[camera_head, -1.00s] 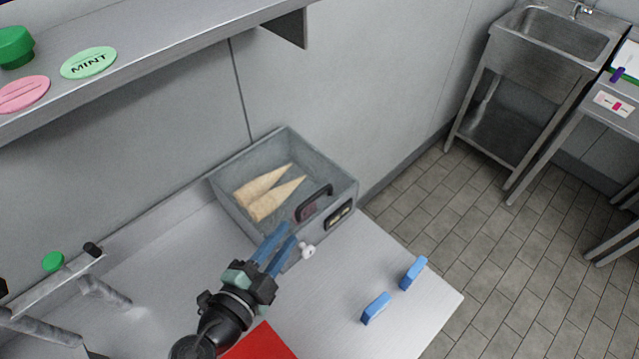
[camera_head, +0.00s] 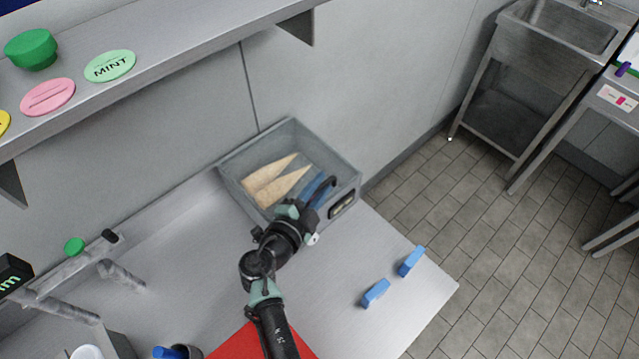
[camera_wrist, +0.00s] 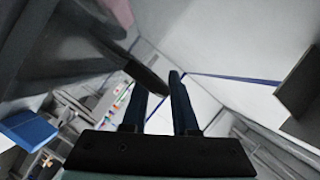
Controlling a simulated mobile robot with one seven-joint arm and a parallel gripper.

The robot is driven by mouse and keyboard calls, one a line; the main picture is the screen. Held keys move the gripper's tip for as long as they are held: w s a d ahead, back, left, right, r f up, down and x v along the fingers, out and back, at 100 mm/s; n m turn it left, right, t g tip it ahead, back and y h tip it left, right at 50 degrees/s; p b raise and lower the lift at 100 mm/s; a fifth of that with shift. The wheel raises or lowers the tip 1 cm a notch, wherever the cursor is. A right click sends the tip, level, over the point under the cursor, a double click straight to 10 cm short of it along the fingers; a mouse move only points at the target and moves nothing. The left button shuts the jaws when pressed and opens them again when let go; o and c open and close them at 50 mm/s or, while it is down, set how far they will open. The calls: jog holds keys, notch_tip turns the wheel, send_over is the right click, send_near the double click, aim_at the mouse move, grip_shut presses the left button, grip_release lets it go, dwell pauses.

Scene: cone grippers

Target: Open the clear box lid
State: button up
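The clear box (camera_head: 238,188) is a grey see-through box at the back of the counter, against the wall, with its lid on. Two tan cones (camera_head: 284,185) show inside. My blue fingers are right at the handle in the head view. In the wrist view my gripper (camera_wrist: 156,84) has its fingers apart, and a dark bar (camera_wrist: 146,74), likely the handle, reaches toward the gap between the tips. I cannot tell if they touch.
Two blue blocks (camera_head: 376,292) (camera_head: 411,261) stand on the counter (camera_head: 340,325) at the right. A red mat (camera_head: 235,343) lies under my arm. A shelf (camera_head: 190,62) with coloured labels hangs above the left.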

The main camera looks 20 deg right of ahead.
grip_shut()
dwell(1.5)
